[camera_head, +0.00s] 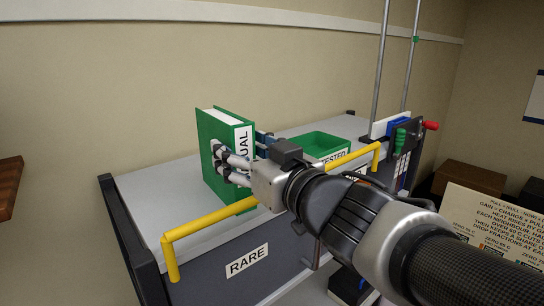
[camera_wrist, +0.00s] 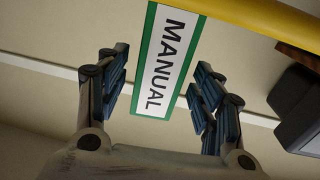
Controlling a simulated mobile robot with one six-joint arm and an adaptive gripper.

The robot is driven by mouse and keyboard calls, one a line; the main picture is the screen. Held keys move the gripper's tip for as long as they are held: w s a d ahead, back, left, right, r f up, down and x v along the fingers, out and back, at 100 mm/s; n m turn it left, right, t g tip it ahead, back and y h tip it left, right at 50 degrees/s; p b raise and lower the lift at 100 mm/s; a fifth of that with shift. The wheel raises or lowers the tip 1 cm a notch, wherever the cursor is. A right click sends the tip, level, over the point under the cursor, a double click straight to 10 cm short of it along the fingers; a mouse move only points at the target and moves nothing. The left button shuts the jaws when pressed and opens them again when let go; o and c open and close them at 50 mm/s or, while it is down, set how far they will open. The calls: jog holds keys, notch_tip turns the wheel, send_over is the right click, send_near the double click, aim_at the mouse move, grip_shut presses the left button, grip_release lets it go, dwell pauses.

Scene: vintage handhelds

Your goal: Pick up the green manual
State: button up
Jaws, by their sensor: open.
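The green manual (camera_head: 212,154) stands upright on the grey top of the cabinet in the head view, its white "MANUAL" label on the spine. In the wrist view the manual's spine (camera_wrist: 165,62) lies between the two fingers, with bare wall showing on both sides of it. My gripper (camera_head: 232,162) is open at the manual, one finger in front of its green cover and the other partly hidden behind the spine. In the wrist view the fingers of my gripper (camera_wrist: 160,95) stand apart from the spine.
A yellow rail (camera_head: 210,219) runs along the cabinet's front edge, below my gripper. A green tray (camera_head: 318,143) labelled "TESTED" sits to the right. Metal rods and a device with a red knob (camera_head: 431,125) stand farther right. The cabinet top (camera_head: 165,195) left of the manual is clear.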

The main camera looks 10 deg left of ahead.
jog(key=x, duration=0.7)
jog(key=shift+w+r+p, duration=0.1)
jog(key=shift+w+p, duration=0.1)
jog(key=shift+p, duration=0.15)
jog(key=shift+s+r, duration=0.1)
jog(key=shift+s, duration=0.1)
jog(key=shift+c, duration=0.2)
jog(key=shift+w, duration=0.15)
jog(key=c, duration=1.4)
